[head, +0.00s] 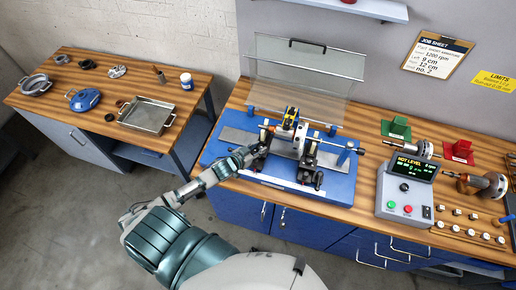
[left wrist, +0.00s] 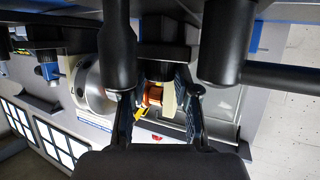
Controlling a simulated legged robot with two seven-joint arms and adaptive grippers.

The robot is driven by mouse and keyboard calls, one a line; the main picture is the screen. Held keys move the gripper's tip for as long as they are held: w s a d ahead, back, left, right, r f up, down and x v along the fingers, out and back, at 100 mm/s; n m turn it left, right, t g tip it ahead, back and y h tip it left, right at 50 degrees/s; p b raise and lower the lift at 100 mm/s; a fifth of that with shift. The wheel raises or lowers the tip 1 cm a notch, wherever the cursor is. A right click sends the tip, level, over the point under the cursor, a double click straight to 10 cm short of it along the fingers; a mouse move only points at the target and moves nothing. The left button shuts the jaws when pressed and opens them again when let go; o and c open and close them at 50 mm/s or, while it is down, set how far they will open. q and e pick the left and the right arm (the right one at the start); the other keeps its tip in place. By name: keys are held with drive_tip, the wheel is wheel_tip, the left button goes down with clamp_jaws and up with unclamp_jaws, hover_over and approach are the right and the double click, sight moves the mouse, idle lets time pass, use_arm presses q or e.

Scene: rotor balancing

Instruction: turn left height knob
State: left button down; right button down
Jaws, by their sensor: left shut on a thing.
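The balancing machine (head: 335,188) is a blue base on the wooden bench, with two dark pedestals carrying a horizontal rotor shaft (head: 346,149). My left gripper (head: 246,156) reaches in from the left to the left pedestal (head: 262,160). In the left wrist view, my left gripper (left wrist: 157,108) has its two fingers around a small copper-coloured knob (left wrist: 153,94) and is shut on it. A yellow arrow mark (left wrist: 138,108) shows beside the knob. In the head view the knob is hidden by the gripper. My right gripper is not in view.
A control box (head: 405,195) reads NOT LEVEL. A clear guard (head: 310,75) stands raised behind the machine. A side table (head: 110,75) with a metal tray (head: 146,116) is at left.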

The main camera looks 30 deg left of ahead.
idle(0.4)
use_arm(q)
drive_tip(key=c, duration=0.8)
unclamp_jaws()
drive_tip(key=shift+a, duration=0.1)
drive_tip(key=shift+c, duration=0.2)
drive_tip(key=v, duration=1.2)
drive_tip(key=shift+a, duration=0.3)
drive_tip(key=shift+w, duration=0.1)
